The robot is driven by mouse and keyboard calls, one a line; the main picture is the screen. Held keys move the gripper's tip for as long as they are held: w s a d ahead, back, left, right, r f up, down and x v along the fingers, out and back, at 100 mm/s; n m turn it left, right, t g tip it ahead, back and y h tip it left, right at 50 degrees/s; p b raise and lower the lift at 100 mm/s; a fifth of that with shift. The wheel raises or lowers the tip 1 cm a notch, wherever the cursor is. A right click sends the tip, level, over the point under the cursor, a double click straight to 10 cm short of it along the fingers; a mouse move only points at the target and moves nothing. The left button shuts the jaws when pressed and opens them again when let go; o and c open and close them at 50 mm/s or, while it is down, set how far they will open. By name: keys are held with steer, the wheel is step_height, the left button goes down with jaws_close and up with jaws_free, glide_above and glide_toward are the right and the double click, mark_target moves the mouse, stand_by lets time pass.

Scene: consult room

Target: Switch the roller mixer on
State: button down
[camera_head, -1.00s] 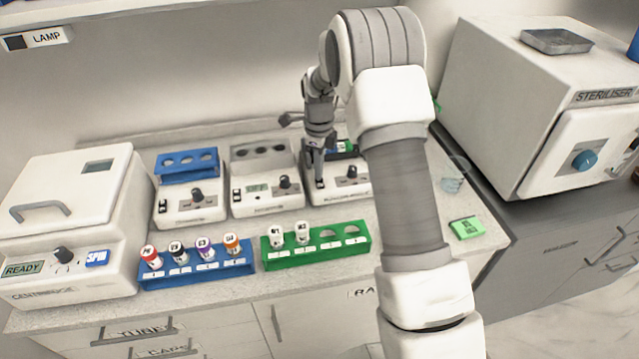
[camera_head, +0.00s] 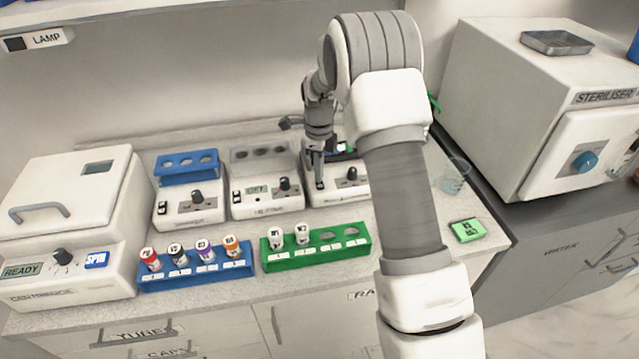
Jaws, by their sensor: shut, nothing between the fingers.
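The roller mixer (camera_head: 340,190) is the rightmost of three small white devices on the counter, with a dark knob on its front panel and a dark and green item on top, partly hidden by my arm. My gripper (camera_head: 319,186) points down at the left part of its front panel, where a switch would be hidden behind the fingertips. The fingers are shut and hold nothing. Whether they touch the panel, I cannot tell.
Left of the mixer stand a grey-topped device (camera_head: 265,190) and a blue-topped device (camera_head: 190,200). In front are a blue tube rack (camera_head: 195,280) and a green rack (camera_head: 318,258). A centrifuge (camera_head: 75,220) stands left, a steriliser (camera_head: 540,110) right. A clear beaker (camera_head: 453,176) stands near my arm.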

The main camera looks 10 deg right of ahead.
steer(key=shift+r+p, duration=1.8)
steer(key=shift+r, duration=1.4)
steer(key=s+r+n+t, duration=0.3)
steer(key=s+r+n, duration=0.9)
steer(key=r, duration=0.6)
steer(key=s+r+n+t, duration=0.2)
steer(key=s+n, duration=1)
steer(key=s, duration=0.9)
steer(key=shift+s+r+t, duration=0.15)
steer(key=shift+r+t, duration=0.15)
steer(key=shift+r, duration=0.35)
